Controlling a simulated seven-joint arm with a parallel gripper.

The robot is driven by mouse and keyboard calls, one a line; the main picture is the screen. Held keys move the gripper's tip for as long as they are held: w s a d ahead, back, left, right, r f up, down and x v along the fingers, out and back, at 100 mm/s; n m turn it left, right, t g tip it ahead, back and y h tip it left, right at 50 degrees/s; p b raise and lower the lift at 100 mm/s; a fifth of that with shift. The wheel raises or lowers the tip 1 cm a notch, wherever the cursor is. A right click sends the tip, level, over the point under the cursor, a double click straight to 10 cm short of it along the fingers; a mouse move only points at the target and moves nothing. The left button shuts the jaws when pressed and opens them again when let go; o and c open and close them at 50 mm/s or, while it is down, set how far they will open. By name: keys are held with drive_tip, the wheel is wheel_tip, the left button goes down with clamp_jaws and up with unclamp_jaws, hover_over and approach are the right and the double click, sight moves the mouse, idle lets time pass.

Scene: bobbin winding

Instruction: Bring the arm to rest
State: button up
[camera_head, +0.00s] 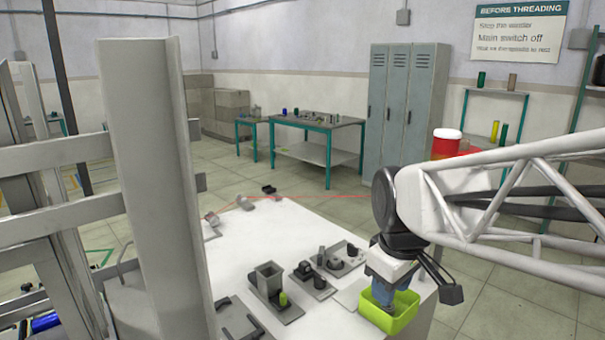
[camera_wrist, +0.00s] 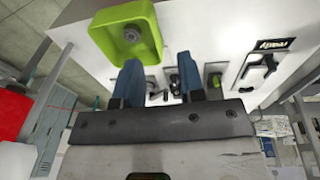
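My gripper (camera_head: 384,292) has blue fingers and hangs at the lime-green tray (camera_head: 408,318) near the right front of the white table. In the wrist view the two fingers of my gripper (camera_wrist: 158,72) stand apart with nothing held between them. The green tray (camera_wrist: 101,42) also shows there, beyond the fingertips, with a small grey round piece (camera_wrist: 156,29) lying in it. In the head view the inside of the tray is partly hidden by my gripper.
The white table (camera_head: 330,318) bears a grey holder with an open box (camera_head: 269,278), dark fixtures (camera_head: 312,274) and small parts at its far end. A tall grey post (camera_head: 150,180) stands at left. A red-and-white container (camera_head: 446,143) stands behind my arm. Lockers (camera_head: 405,100) stand at the back.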

drive_tip(key=s+d+f+m, duration=0.1)
drive_tip(key=s+f+m, duration=0.1)
drive_tip(key=s+m, duration=0.2)
drive_tip(key=s+d+f+m+t, duration=0.1)
drive_tip(key=s+d+f+m, duration=0.1)
drive_tip(key=s, duration=0.5)
drive_tip(key=shift+d+m, duration=0.25)
drive_tip(key=shift+m, duration=0.65)
drive_tip(key=shift+c, duration=0.2)
wheel_tip(320, 180, up, 4)
drive_tip(key=r+n+g, duration=0.1)
drive_tip(key=n+g, duration=0.2)
drive_tip(key=n, duration=1.2)
hover_over(320, 255)
drive_tip(key=shift+s+f, duration=0.1)
drive_tip(key=shift+f, duration=0.15)
drive_tip(key=shift+f, duration=0.2)
drive_tip(key=shift+f, duration=3.55)
